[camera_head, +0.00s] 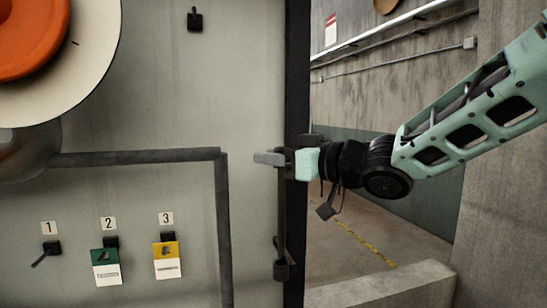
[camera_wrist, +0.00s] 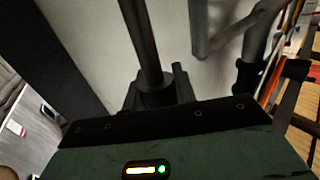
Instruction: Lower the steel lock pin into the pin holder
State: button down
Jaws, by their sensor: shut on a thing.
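My gripper (camera_head: 281,158) is level at the dark edge of the pale panel, and shut. In the wrist view a dark round rod (camera_wrist: 141,40), which I take for the steel lock pin, stands in front of my palm with a thick collar at its near end. The jaws' contact with it is mostly hidden. In the head view a thin upright rod (camera_head: 281,215) runs down below my gripper to a black bracket (camera_head: 283,271), which may be the pin holder. I cannot tell whether pin and bracket touch.
A bent grey pipe (camera_head: 140,157) crosses the panel left of my gripper. Numbered black hooks carry a green tag (camera_head: 106,268) and a yellow tag (camera_head: 167,262). An orange and cream round part (camera_head: 95,60) is at upper left. Open floor (camera_head: 345,250) lies right of the panel edge.

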jog(key=shift+f, duration=0.2)
dwell(0.3)
notch_tip(320, 180, down, 18)
jog(key=b, duration=1.3)
jog(key=shift+f, duration=0.15)
dwell(1.8)
dwell(0.3)
jog(key=c, duration=1)
grip_release()
jog(key=shift+c, duration=0.2)
